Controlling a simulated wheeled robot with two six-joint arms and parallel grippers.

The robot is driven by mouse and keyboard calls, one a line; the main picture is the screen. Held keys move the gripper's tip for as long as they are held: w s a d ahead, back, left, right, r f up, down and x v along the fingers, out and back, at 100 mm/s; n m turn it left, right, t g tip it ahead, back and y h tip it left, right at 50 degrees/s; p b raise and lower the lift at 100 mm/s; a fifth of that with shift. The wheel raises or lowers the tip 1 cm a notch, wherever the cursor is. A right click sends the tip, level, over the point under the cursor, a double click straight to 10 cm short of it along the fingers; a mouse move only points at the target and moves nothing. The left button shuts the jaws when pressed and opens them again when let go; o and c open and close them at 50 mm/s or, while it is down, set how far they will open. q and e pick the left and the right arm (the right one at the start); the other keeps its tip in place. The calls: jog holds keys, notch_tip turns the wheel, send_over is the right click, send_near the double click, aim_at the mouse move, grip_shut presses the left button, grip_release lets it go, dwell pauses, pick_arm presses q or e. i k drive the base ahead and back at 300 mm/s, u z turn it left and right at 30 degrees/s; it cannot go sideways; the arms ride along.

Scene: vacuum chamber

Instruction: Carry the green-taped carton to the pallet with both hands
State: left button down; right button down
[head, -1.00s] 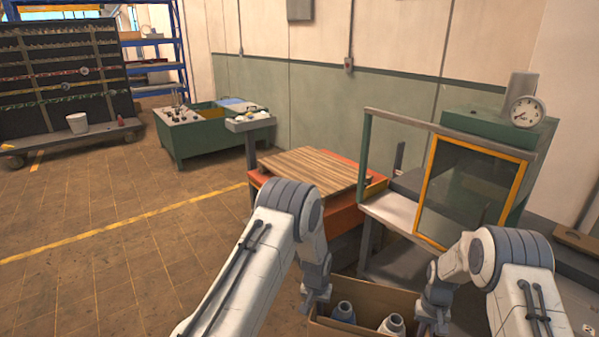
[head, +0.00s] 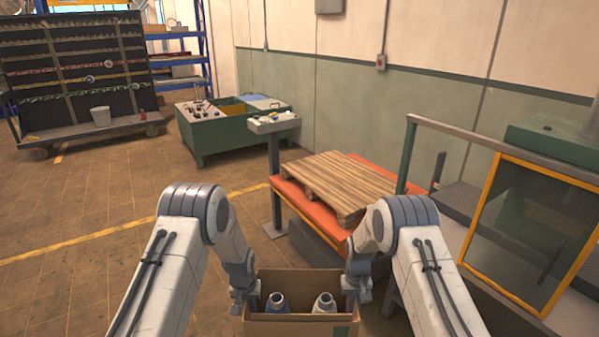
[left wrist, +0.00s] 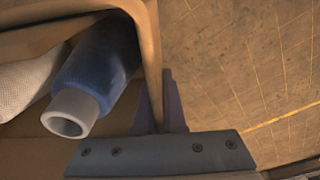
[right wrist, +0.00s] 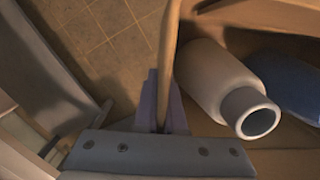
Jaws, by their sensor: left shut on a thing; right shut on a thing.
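The open carton (head: 300,326) hangs between my two grippers at the bottom of the head view. A patch of green tape (head: 341,331) shows on its near side. My right gripper (head: 357,288) is shut on the right wall, seen in the right wrist view (right wrist: 165,100). The wooden pallet (head: 335,184) lies beyond the carton, slightly right, on an orange platform. The carton's underside is hidden.
The orange lift platform (head: 300,200) bears the pallet. A yellow-framed glass chamber (head: 530,230) stands close on the right. A grey post stand (head: 274,170) and a green bench (head: 205,140) are behind. Open floor (head: 90,220) lies to the left.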

aim_at(343, 177)
jog(key=u, duration=0.1)
jog(key=i, duration=1.55)
jog(key=z, duration=0.5)
jog(key=i, duration=1.95)
